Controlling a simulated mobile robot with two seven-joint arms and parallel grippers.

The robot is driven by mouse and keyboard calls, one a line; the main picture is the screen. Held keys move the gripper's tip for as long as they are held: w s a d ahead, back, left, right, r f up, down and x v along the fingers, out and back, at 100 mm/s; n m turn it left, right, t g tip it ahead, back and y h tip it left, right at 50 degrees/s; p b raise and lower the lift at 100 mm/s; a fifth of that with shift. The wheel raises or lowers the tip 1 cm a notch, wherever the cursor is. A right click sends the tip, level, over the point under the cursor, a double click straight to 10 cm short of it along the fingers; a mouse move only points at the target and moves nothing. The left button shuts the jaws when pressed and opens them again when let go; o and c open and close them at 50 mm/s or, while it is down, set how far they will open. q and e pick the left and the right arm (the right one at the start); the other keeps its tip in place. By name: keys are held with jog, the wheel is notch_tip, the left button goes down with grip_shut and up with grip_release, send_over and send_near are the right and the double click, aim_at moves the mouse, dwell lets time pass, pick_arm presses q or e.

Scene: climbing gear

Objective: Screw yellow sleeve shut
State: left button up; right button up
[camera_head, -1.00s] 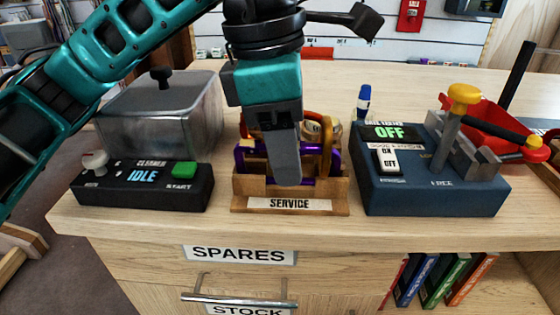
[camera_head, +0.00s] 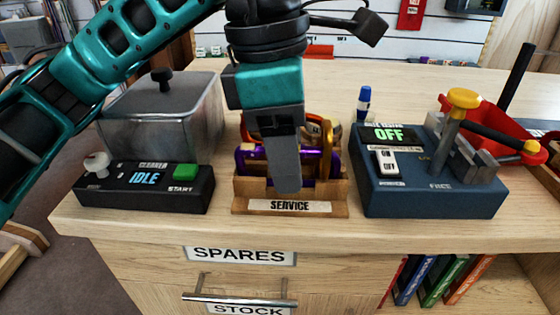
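The wooden SERVICE tray (camera_head: 335,205) stands at the middle of the bench front. It holds a purple carabiner (camera_head: 247,162) and an orange carabiner (camera_head: 327,150), both standing upright. I cannot make out a yellow sleeve on either; my gripper covers the middle of the tray. My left gripper (camera_head: 287,188) points down over the tray, its fingers in front of the carabiners. I see the fingers edge-on, one behind the other, so their gap and anything between them are hidden. My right gripper is not in view.
A grey lidded cleaner tank (camera_head: 160,115) with an IDLE control box (camera_head: 145,190) stands left of the tray. A blue gate tester (camera_head: 430,190) reading OFF, with a yellow-knobbed lever (camera_head: 464,97), stands right.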

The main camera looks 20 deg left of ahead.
pick_arm(q)
jog(key=shift+d+r, duration=0.2)
jog(key=shift+r, duration=0.1)
jog(key=shift+w+r+p, duration=0.1)
jog(key=shift+r+p, duration=0.25)
jog(key=shift+r, duration=0.05)
jog(key=shift+w+a, duration=0.1)
jog(key=shift+a, duration=0.05)
jog(key=shift+w+a, duration=0.2)
jog(key=shift+w, duration=0.45)
jog(key=shift+f, duration=0.1)
